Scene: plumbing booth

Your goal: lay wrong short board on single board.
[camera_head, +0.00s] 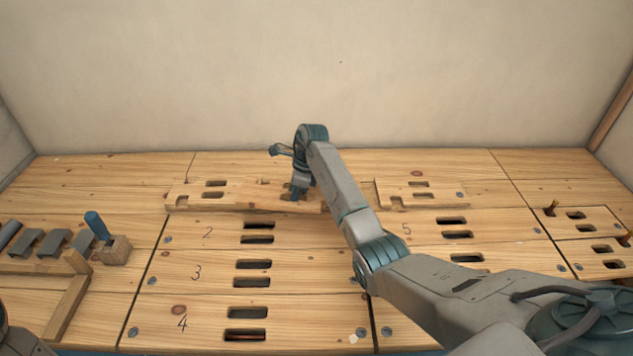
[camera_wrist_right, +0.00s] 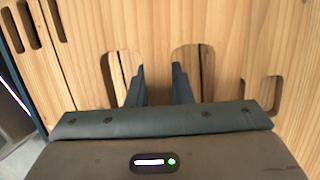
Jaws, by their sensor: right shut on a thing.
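My right gripper (camera_head: 294,192) reaches down to the middle of the back row and is shut on a short pale board (camera_head: 258,197). In the right wrist view its two fingers (camera_wrist_right: 161,78) sit in cut-outs on either side of a strip of wood. The gripper hides part of this board. I cannot tell whether the board is lifted or resting. To its left lies a board with two slots (camera_head: 186,194); to its right lies another with two slots (camera_head: 396,199). I cannot tell which one is the single board. My left gripper is not in view.
A blue-handled tool in a wooden block (camera_head: 116,250) and a wooden frame (camera_head: 66,311) stand at left. The back strip is mostly clear.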

